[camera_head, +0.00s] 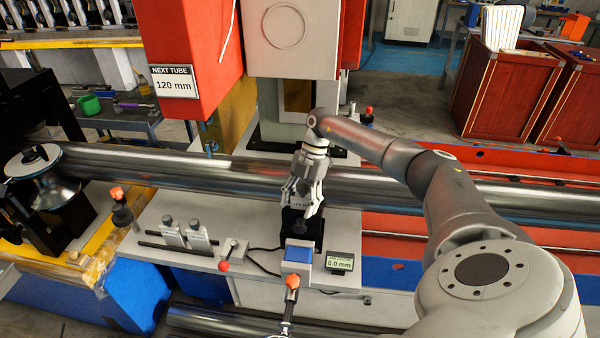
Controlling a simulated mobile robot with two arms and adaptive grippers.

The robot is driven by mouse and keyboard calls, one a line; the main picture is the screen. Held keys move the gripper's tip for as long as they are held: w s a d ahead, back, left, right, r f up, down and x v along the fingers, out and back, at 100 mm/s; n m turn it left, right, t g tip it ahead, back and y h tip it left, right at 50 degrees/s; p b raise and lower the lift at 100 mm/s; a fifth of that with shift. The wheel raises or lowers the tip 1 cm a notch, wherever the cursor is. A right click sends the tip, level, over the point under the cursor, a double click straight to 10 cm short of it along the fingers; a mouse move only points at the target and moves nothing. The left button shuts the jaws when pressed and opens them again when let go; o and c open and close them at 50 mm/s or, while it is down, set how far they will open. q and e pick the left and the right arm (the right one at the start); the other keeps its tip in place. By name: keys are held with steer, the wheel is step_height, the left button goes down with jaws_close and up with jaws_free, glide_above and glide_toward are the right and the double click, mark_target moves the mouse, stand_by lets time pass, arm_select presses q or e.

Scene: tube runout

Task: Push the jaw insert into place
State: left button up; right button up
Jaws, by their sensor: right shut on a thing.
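My right gripper (303,206) is in the middle of the camera_head view, at the near side of a long steel tube (220,177). It points down and is shut on a small grey piece, which looks like the jaw insert; the fingers hide most of it. A black block (318,234) sits right below the fingertips on the white bench top. I cannot tell whether the held piece touches the block or is seated in it.
A small display reading 0.0 mm (340,262) and a blue-topped box (298,254) stand in front of the block. An orange-knobbed lever (292,282) is nearer still. Small stands (186,238) and a red-knobbed lever (232,254) are on the left. A red housing (200,50) hangs behind.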

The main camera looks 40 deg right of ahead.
steer(key=shift+s+a+f, duration=0.1)
steer(key=shift+s+f, duration=0.05)
steer(key=shift+f, duration=0.2)
steer(key=o, duration=1.2)
steer(key=shift+c, duration=0.2)
steer(key=shift+o, duration=0.9)
steer(key=shift+o, duration=0.2)
steer(key=o, duration=0.4)
steer(key=shift+r, duration=0.1)
